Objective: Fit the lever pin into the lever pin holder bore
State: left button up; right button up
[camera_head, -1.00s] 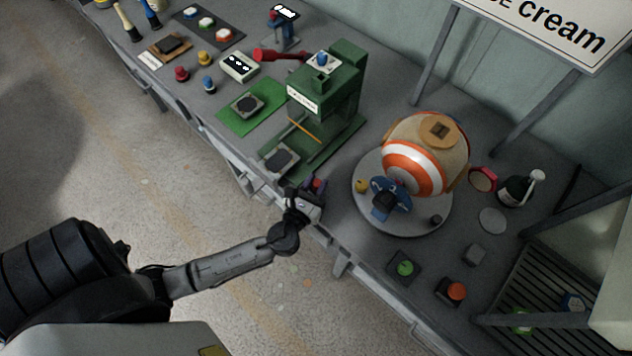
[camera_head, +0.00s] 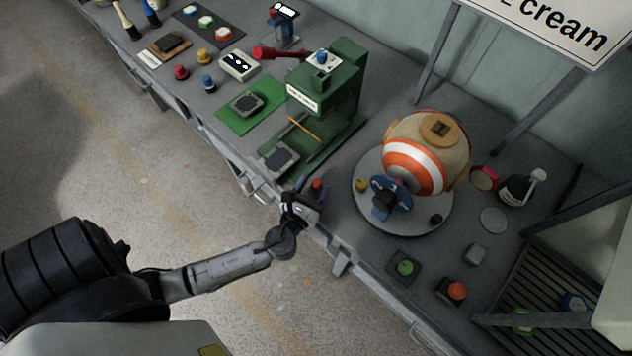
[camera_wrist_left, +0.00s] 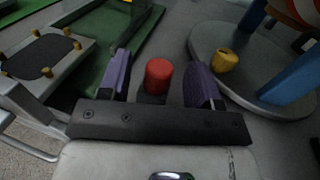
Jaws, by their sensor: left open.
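A small red-topped cylinder (camera_head: 317,184) stands upright near the table's front edge; I take it for the lever pin. In the left wrist view the red cylinder (camera_wrist_left: 159,76) rises from a dark base, between and beyond the purple fingers. My left gripper (camera_wrist_left: 160,84) is open, with nothing held. In the head view my left gripper (camera_head: 305,190) is beside the red cylinder. The green press (camera_head: 333,85) stands further back with a red lever (camera_head: 275,54) at its side. I cannot make out the lever pin holder bore. My right gripper is not in view.
A round grey turntable (camera_head: 438,218) with an orange-and-white striped ball (camera_head: 412,165) stands to the right. A grey plate (camera_head: 280,157) lies at the press's front. Green (camera_head: 405,267) and orange (camera_head: 457,290) buttons sit front right. Bare table separates the red cylinder from the turntable.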

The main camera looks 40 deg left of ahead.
pick_arm(q)
jog(key=v, duration=1.2)
jog(key=shift+s+d, duration=0.15)
jog(key=shift+s, duration=0.15)
